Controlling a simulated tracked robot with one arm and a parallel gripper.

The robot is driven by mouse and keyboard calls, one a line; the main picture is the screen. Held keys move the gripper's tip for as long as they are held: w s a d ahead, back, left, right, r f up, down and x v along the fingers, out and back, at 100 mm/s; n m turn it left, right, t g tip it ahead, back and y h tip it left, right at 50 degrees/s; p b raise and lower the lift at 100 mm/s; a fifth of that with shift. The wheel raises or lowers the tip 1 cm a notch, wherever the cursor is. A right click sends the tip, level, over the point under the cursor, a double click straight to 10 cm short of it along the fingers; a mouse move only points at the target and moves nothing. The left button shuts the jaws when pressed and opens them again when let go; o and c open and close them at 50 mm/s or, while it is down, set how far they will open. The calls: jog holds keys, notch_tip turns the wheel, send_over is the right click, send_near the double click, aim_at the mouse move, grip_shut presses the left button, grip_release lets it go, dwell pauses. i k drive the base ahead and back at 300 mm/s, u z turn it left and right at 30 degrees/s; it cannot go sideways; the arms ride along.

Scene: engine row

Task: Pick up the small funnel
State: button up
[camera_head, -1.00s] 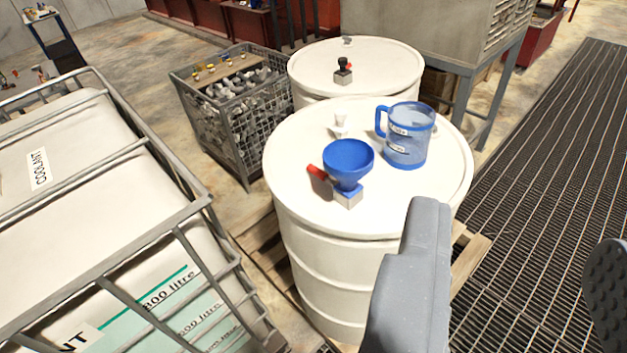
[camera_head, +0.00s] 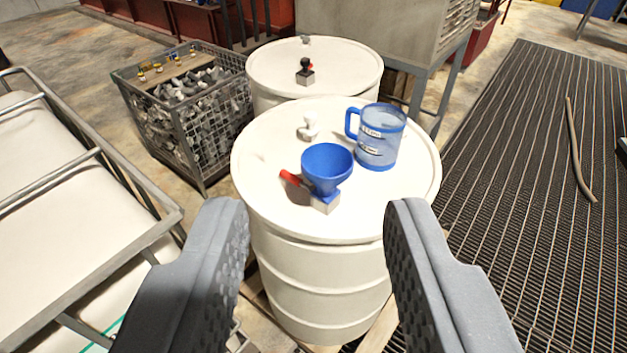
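The small funnel (camera_head: 327,164) is blue, with a wide bowl at the top. It stands upright on a small pale block (camera_head: 325,203) near the front of the white drum (camera_head: 290,222). A red handle-like piece (camera_head: 292,178) sticks out at its left; I cannot tell whether it belongs to the funnel. My gripper (camera_head: 317,215) is open and empty. Its two grey fingers are wide apart in the foreground, one on each side of the drum's front in the picture. The funnel shows between and beyond the fingertips, apart from them.
A clear blue-rimmed measuring jug (camera_head: 378,138) stands right behind the funnel, and a small white fitting (camera_head: 309,127) stands behind it. A second drum (camera_head: 340,65) is farther back. A wire crate of metal parts (camera_head: 190,110) and a caged tank (camera_head: 60,190) are left. Floor grating (camera_head: 520,200) lies right.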

aim_at(327, 166)
jog(key=i, duration=0.95)
jog(key=z, duration=0.05)
